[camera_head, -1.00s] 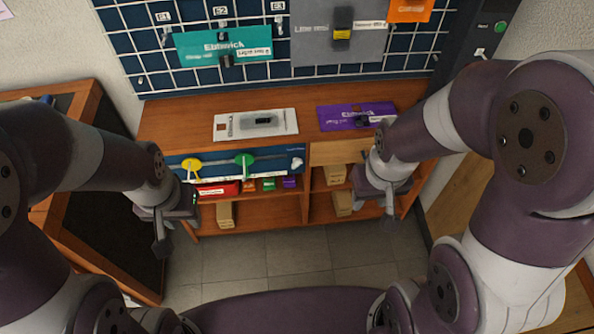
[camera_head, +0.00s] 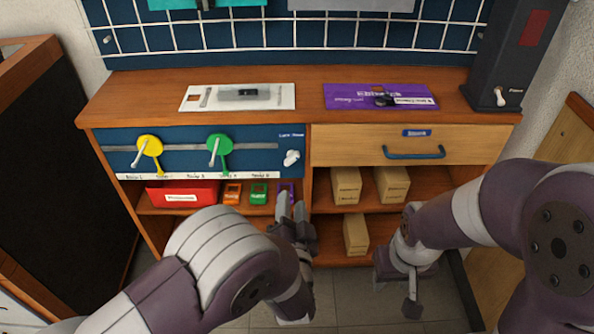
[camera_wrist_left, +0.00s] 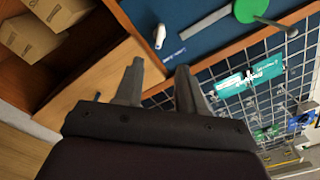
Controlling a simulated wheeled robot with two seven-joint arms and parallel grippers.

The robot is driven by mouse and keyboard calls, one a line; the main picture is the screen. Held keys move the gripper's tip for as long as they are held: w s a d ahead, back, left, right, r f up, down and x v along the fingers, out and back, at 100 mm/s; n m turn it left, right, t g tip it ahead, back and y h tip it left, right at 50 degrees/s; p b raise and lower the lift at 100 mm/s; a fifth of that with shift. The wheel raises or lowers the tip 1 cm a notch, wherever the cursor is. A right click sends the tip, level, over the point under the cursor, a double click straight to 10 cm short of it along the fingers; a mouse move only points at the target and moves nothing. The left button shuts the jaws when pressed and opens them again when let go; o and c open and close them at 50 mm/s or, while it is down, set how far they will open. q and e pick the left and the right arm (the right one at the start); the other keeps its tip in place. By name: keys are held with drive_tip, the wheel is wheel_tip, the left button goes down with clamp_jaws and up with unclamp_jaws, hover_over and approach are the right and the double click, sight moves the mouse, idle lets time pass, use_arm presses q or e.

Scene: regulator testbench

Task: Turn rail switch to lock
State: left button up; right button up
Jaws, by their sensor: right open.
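The rail switch (camera_head: 291,157) is a small white knob at the right end of the blue rail panel (camera_head: 258,133), with a small label above it. Its lever looks tilted. It also shows in the left wrist view (camera_wrist_left: 160,37), beyond my fingertips and apart from them. My left gripper (camera_head: 291,204) is just below the switch in the head view, fingers pointing up toward it, empty. In the left wrist view its two fingers (camera_wrist_left: 158,66) stand apart. My right gripper (camera_head: 396,296) hangs open and empty in front of the right shelves.
A yellow disc (camera_head: 149,145) and a green disc (camera_head: 219,148) with levers sit on the grey rail. Below are a red box (camera_head: 182,193), small coloured boxes and cardboard boxes (camera_head: 346,185). A drawer (camera_head: 345,145) with a blue handle is right of the panel.

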sight(291, 162)
use_arm(q)
drive_tip(key=w+b, duration=0.5)
drive_tip(key=w, duration=0.7)
drive_tip(key=shift+f, duration=0.2)
drive_tip(key=shift+w+r, duration=0.1)
drive_tip(key=shift+w, duration=0.2)
clamp_jaws()
